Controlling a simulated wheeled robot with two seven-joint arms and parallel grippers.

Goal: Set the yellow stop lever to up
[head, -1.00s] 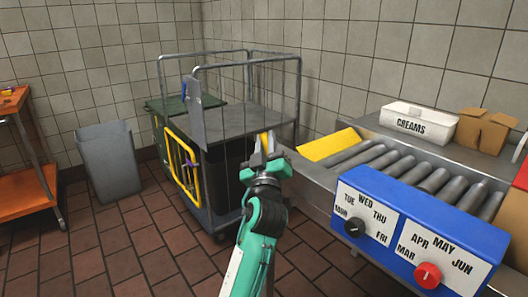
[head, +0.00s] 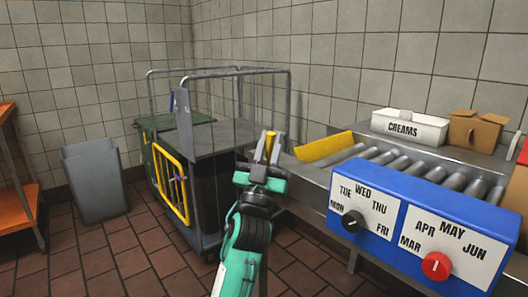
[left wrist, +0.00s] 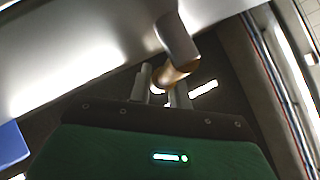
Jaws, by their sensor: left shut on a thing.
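My left gripper (head: 270,147) is shut on a small yellow lever (head: 269,142) beside the left end of the roller conveyor. The lever's visible part stands nearly upright between the fingers; its lower part is hidden by the gripper. In the left wrist view the fingers (left wrist: 164,84) close around the dim, orange-tinted end of a metal rod (left wrist: 177,40). A yellow plate (head: 325,147) sits tilted across the conveyor's left end. My right gripper is not in view.
A blue control box (head: 415,220) with black and red knobs fronts the conveyor (head: 420,168). A white CREAMS bin (head: 410,127) and a cardboard box (head: 475,130) stand behind. A grey bin (head: 95,185) is at left.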

